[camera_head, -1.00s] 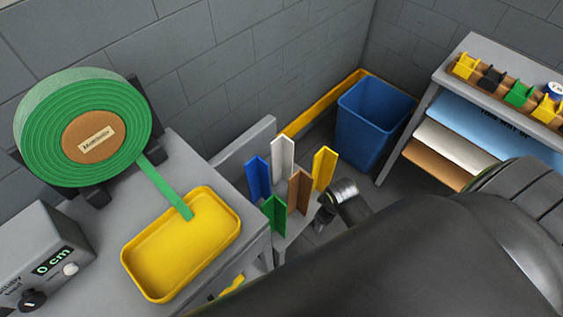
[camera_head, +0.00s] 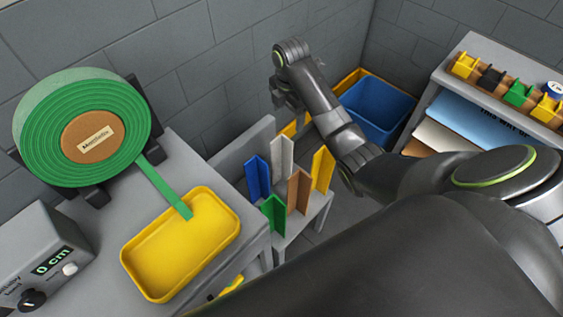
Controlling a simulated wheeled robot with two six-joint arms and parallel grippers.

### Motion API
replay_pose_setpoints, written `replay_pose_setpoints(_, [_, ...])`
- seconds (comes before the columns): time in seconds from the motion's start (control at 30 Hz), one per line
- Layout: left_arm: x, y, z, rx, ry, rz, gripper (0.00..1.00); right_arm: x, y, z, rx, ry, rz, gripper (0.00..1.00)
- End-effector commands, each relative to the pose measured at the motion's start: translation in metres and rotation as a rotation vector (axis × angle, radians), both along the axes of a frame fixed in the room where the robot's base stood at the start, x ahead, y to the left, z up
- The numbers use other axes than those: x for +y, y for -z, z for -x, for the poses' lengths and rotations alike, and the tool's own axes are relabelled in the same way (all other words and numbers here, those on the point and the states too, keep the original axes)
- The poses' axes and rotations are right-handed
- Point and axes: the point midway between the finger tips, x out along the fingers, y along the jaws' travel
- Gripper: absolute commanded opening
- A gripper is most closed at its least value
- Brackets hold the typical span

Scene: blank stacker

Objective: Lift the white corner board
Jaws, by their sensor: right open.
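The white corner board (camera_head: 281,155) stands upright in a small grey stand, behind the brown board (camera_head: 298,191) and to the right of the blue board (camera_head: 258,178). Green (camera_head: 274,213) and yellow (camera_head: 321,170) corner boards stand around it. My right gripper (camera_head: 287,107) is above and behind the white board in the picture, pointing down, and looks apart from it. It is open and empty; its fingers are small and dark. My left gripper is not in view.
A grey bench with a yellow tray (camera_head: 180,245) and a green tape roll (camera_head: 50,125) is at left. A grey shelf (camera_head: 470,60) is at right.

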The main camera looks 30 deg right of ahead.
Motion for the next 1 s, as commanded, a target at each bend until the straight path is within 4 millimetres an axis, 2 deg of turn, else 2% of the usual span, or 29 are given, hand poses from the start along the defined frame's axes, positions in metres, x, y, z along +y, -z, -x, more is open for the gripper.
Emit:
replay_pose_setpoints(0.03, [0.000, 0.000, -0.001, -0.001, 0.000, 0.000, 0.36, 0.000, -0.009, -0.008, 0.007, -0.043, -0.002, 0.75])
replay_pose_setpoints(0.13, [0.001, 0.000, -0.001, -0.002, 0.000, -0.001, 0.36, 0.001, -0.019, -0.018, 0.019, -0.108, -0.005, 0.75])
replay_pose_setpoints(0.3, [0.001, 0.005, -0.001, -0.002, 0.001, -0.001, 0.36, 0.002, -0.020, -0.022, 0.027, -0.147, -0.008, 0.75])
replay_pose_setpoints(1.0, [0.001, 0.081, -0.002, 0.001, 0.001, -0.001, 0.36, 0.001, 0.057, -0.022, 0.025, -0.144, -0.009, 0.75])
